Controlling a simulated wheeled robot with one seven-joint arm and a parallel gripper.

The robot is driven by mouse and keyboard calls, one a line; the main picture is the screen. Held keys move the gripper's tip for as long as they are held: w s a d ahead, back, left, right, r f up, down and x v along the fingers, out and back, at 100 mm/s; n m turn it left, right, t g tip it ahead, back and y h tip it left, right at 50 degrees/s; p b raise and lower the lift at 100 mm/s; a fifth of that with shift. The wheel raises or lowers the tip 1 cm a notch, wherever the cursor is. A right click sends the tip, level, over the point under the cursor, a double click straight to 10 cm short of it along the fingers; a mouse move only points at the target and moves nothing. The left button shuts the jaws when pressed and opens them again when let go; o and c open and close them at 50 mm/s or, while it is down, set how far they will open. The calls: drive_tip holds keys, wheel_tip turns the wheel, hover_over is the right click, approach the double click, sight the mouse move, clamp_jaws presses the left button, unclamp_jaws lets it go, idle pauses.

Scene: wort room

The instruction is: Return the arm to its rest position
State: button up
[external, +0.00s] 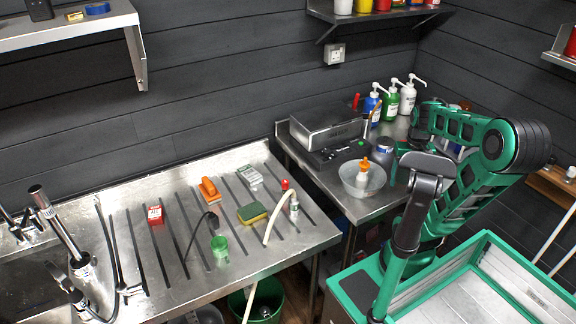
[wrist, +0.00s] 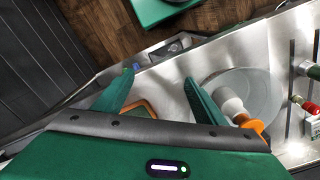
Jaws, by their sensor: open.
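My gripper (wrist: 158,76) is open in the wrist view, its two green fingers spread apart with nothing held between the tips. It points down over the steel counter (wrist: 165,83). A metal bowl (wrist: 262,92) with a white, orange-capped bottle (wrist: 231,104) lies just right of the right finger. An orange-edged object (wrist: 140,105) shows between the fingers, partly hidden by the gripper body. In the external view my green arm (external: 470,165) is bent above the right counter; the fingers cannot be made out clearly there.
Pump bottles (external: 391,101) line the back wall below a shelf (external: 375,17). The ribbed drainboard (external: 130,215) at left carries several small items. A green-rimmed bin (external: 488,240) is at lower right.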

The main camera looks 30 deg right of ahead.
drive_tip(key=shift+s+a+f, duration=0.35)
drive_tip(key=shift+s, duration=0.2)
drive_tip(key=shift+s+a+f, duration=0.3)
drive_tip(key=shift+s+a, duration=0.05)
drive_tip(key=shift+s, duration=0.2)
